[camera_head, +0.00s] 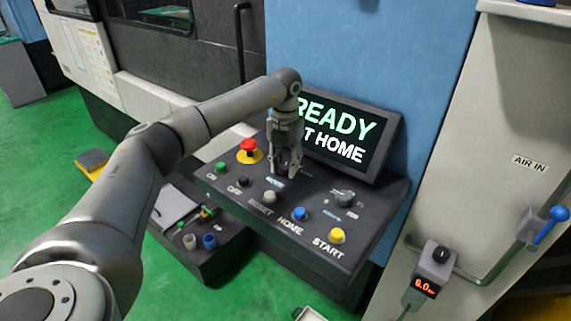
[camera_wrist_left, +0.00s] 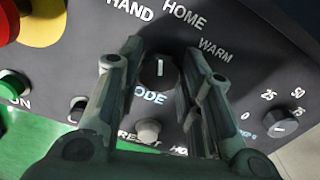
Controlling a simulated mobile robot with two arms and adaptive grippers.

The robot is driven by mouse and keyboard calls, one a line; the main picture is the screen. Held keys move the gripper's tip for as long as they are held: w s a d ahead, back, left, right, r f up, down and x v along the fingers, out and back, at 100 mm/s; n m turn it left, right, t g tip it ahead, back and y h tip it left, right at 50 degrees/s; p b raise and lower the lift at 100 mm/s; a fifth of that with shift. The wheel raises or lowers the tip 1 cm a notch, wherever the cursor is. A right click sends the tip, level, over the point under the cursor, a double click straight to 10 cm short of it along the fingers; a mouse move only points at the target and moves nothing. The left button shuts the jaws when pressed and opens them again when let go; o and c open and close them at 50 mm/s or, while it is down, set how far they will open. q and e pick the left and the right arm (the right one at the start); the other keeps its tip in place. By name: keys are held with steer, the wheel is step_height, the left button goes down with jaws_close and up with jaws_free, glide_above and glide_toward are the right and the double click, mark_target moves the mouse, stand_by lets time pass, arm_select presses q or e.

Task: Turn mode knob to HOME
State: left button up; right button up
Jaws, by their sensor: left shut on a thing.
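The mode knob (camera_wrist_left: 158,73) is a black round knob with a white pointer line, in the middle of the left wrist view. The line points straight up in that picture, between the HAND label (camera_wrist_left: 130,9) and the HOME label (camera_wrist_left: 185,15). The WARM label (camera_wrist_left: 215,50) is to the right. My left gripper (camera_head: 286,170) points down at the panel and is shut on the knob, one finger on each side; the fingers also show in the left wrist view (camera_wrist_left: 163,55). In the head view the gripper hides most of the knob. My right gripper is not in view.
The control panel (camera_head: 372,225) has a red emergency button (camera_head: 248,148), several push buttons and a second knob (camera_head: 343,197). Behind the gripper, a screen (camera_head: 375,112) shows READY and a partly hidden line ending in HOME. A tray (camera_head: 178,255) with small parts sits at lower left.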

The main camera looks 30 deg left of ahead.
mark_target(285, 165)
arm_select(q)
steer(key=shift+r+m, duration=0.1)
steer(key=shift+m, duration=2.1)
steer(key=o, duration=1.1)
steer(key=shift+c, duration=0.2)
step_height(285, 165, up, 12)
